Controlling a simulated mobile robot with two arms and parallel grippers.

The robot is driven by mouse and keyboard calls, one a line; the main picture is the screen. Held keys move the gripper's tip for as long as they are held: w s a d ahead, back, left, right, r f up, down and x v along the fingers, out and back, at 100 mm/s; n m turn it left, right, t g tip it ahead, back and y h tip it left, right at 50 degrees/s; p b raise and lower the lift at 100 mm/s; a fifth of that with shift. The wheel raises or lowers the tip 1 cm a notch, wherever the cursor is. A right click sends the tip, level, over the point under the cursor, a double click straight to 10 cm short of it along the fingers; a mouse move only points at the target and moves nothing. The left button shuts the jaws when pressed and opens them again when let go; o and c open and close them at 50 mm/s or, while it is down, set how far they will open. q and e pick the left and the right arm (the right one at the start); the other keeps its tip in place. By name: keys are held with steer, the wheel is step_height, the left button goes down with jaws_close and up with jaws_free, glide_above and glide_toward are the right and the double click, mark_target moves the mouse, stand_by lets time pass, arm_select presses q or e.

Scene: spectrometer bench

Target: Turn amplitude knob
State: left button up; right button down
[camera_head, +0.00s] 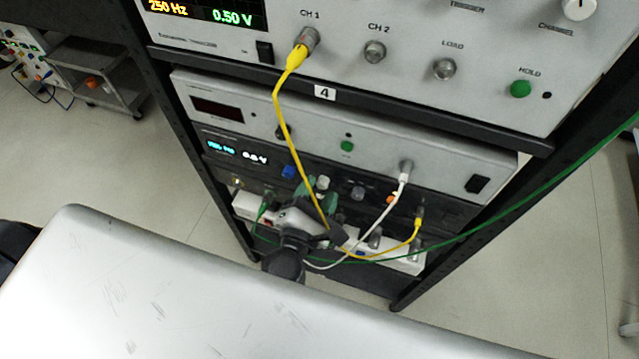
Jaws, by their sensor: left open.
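A dark generator panel (335,183) in the rack has a row of small knobs: a blue knob (289,172), a pale knob (323,183), a grey knob (357,193) and an orange one (392,199). Their labels are too small to read, so I cannot tell which is the amplitude knob. The panel's display (238,151) shows blue digits and a white voltage reading near zero. My left gripper (322,208) is open, in front of the lower part of this panel, just below the pale knob. I cannot tell whether it touches anything. My right gripper is not in view.
The upper instrument (420,60) reads 250 Hz and 0.50 V. A yellow cable (283,118) hangs from CH 1 to my gripper area. White (388,208) and green (520,205) cables cross nearby. A white power strip (405,260) lies below. A grey cart (100,75) stands left.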

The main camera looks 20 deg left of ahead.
arm_select(q)
steer(key=shift+w, duration=0.45)
jaws_close()
steer(key=shift+r+m+p, duration=0.15)
steer(key=shift+m+p, duration=1.55)
steer(key=shift+m, duration=0.1)
steer(key=m+p, duration=0.3)
steer(key=m, duration=0.1)
steer(key=shift+m, duration=0.3)
steer(key=m+p, duration=0.3)
steer(key=m, duration=0.1)
steer(key=shift+f+m+p, duration=0.25)
steer(key=shift+m+p, duration=0.5)
steer(key=shift+m, duration=1.05)
